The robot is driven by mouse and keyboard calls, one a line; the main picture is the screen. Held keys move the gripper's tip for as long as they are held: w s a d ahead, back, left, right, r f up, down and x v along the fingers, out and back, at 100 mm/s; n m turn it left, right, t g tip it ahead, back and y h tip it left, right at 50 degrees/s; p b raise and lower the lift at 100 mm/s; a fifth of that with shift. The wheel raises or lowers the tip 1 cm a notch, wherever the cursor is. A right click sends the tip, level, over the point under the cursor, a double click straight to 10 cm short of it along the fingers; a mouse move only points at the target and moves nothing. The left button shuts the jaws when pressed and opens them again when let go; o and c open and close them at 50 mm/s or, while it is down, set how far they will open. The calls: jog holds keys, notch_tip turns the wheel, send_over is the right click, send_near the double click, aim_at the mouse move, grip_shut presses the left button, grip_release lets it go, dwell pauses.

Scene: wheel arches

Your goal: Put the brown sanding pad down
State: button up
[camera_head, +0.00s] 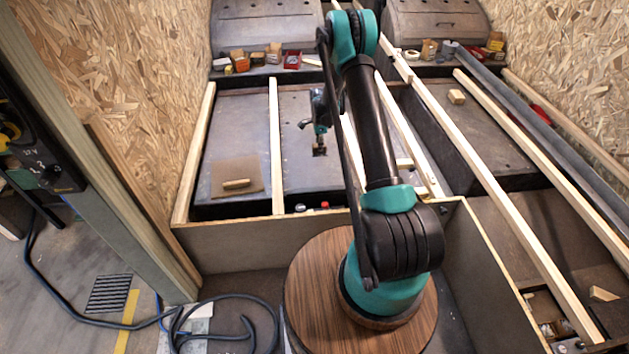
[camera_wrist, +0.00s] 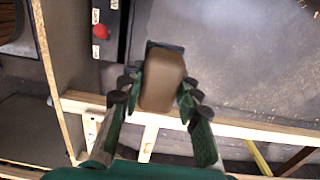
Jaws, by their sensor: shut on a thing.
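My gripper (camera_wrist: 160,98) is shut on the brown sanding pad (camera_wrist: 162,82), a rounded block with a dark layer at its far end. In the wrist view the fingers grip the pad from both sides. In the head view my gripper (camera_head: 320,138) hangs over the grey floor panel right of a wooden batten, with the small, dark pad (camera_head: 319,151) below it. The pad appears to be clear of the panel, but its height is hard to tell.
Wooden battens (camera_head: 276,150) run lengthwise between panels. Small boxes and tins (camera_head: 273,53) line the back ledge. A wooden board (camera_head: 270,244) borders the front. Bare panel (camera_head: 300,185) surrounds my gripper.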

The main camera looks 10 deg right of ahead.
aim_at(319, 181)
notch_tip(319, 181, down, 18)
jog(key=shift+r, duration=0.15)
dwell(0.3)
jog(key=o, duration=1.2)
